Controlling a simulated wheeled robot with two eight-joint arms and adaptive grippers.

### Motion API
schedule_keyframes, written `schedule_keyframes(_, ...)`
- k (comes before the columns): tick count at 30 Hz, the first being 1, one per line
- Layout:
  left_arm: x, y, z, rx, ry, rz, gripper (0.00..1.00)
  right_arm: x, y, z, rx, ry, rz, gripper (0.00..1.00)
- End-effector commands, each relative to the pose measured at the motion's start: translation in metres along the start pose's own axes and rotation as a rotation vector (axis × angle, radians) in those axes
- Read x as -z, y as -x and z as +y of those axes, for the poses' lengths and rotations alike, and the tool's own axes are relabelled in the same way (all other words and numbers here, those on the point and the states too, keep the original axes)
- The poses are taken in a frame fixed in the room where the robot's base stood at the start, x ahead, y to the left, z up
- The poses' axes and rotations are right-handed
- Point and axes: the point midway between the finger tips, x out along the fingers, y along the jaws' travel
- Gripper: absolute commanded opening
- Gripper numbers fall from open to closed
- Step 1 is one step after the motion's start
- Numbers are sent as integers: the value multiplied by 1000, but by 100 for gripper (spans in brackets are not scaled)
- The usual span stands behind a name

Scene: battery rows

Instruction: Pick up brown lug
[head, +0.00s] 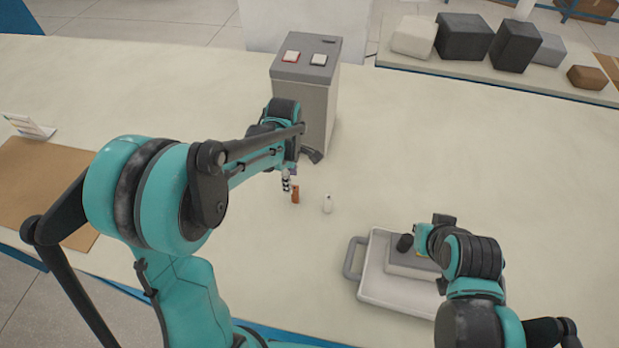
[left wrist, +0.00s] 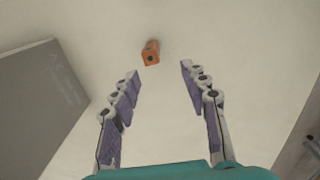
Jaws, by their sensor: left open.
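The brown lug (head: 295,194) is a small upright piece standing on the pale tabletop, just beyond the fingers of my left gripper (head: 288,180). In the left wrist view the brown lug (left wrist: 150,54) shows with a dark spot on its face, just ahead of the fingertips and slightly left of middle. My left gripper (left wrist: 161,72) is open there with nothing between its purple-padded fingers. My right arm reaches over the tray at the right; its fingers are hidden, so I cannot tell their state.
A grey box (head: 305,95) with two buttons stands behind my left gripper. A white tray (head: 376,291) holds a grey block (head: 402,265). A brown mat (head: 40,190) lies at the left. The back centre-right tabletop is clear.

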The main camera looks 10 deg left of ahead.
Motion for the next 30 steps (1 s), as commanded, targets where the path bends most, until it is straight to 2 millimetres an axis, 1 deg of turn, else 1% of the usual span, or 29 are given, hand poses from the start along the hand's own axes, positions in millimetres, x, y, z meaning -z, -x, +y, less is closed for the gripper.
schedule_keyframes(1, -1, -6, 2, 14, 32, 1, 45, 0, 0, 0, 0, 0, 0, 0)
schedule_keyframes(4, -1, -14, 5, 27, 72, 2, 45, -1, 0, 0, 0, 0, 0, 0)
schedule_keyframes(9, -2, -34, 5, 29, 78, 2, 45, -5, -6, 0, 0, 0, 0, 0)
schedule_keyframes(14, -1, -47, 6, 28, 77, 2, 45, -8, -11, 0, 0, 0, 0, 0)
schedule_keyframes(19, -1, -74, 10, 28, 77, 2, 45, -16, -22, 0, 0, 0, 0, 0)
schedule_keyframes(22, -1, -87, 9, 29, 76, 3, 45, -19, -25, 0, 0, 0, 0, 0)
schedule_keyframes(24, -1, -90, 9, 29, 76, 3, 45, -19, -26, 0, 0, 0, 0, 0)
schedule_keyframes(29, -1, -89, 9, 29, 75, 3, 45, -18, -25, 0, 0, 0, 0, 0)
schedule_keyframes(30, -1, -89, 9, 29, 75, 3, 42, -18, -25, 0, 0, 0, 0, 0)
